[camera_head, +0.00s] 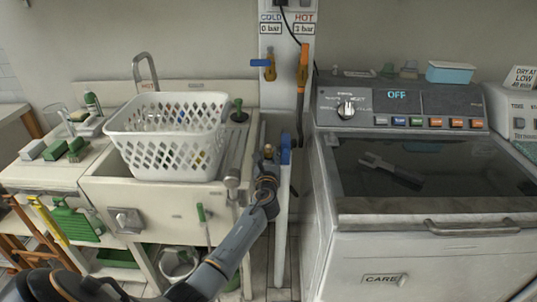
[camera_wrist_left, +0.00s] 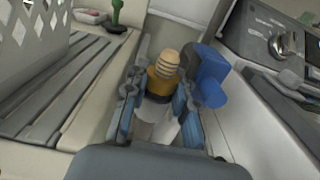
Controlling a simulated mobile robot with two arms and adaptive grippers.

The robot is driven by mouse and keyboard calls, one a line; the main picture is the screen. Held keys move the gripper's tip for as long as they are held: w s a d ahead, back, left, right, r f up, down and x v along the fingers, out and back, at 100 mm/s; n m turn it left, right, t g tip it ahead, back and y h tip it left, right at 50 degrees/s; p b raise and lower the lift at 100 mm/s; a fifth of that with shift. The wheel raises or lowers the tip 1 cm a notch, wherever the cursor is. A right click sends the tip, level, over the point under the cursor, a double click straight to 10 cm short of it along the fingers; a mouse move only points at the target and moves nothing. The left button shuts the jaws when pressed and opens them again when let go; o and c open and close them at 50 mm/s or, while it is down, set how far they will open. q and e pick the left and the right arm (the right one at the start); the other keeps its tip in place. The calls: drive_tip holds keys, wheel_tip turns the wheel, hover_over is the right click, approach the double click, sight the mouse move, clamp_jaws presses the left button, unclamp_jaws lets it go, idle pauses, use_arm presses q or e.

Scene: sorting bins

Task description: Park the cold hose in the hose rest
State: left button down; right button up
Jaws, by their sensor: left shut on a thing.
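My left gripper (camera_head: 267,160) is beside the right end of the sink, in the gap before the washing machine. It is shut on the cold hose end, a brass fitting (camera_wrist_left: 162,85) with a ribbed tan tip pointing up in the left wrist view. A pale part shows below the brass between the fingers. A blue piece (camera_wrist_left: 211,76) is close to the right of the fitting; it also shows in the head view (camera_head: 285,150). I cannot tell whether it belongs to the hose or the hose rest. I cannot pick out the hose rest with certainty. My right gripper is not in view.
The sink with a white basket (camera_head: 168,138) is left of the gripper. The washing machine (camera_head: 365,240) is close on the right. The blue cold tap (camera_head: 261,63) and orange hot hose (camera_head: 302,65) are on the wall panel behind. The gap between is narrow.

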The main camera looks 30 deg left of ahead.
use_arm(q)
drive_tip(key=shift+s+f, duration=0.1)
drive_tip(key=shift+f, duration=0.5)
drive_tip(key=c, duration=1)
unclamp_jaws()
drive_tip(key=shift+d, duration=0.1)
drive_tip(key=shift+s+d+f, duration=0.3)
drive_tip(key=shift+f, duration=0.1)
drive_tip(key=r+v, duration=0.2)
drive_tip(key=v, duration=0.9)
drive_tip(key=shift+w, duration=0.1)
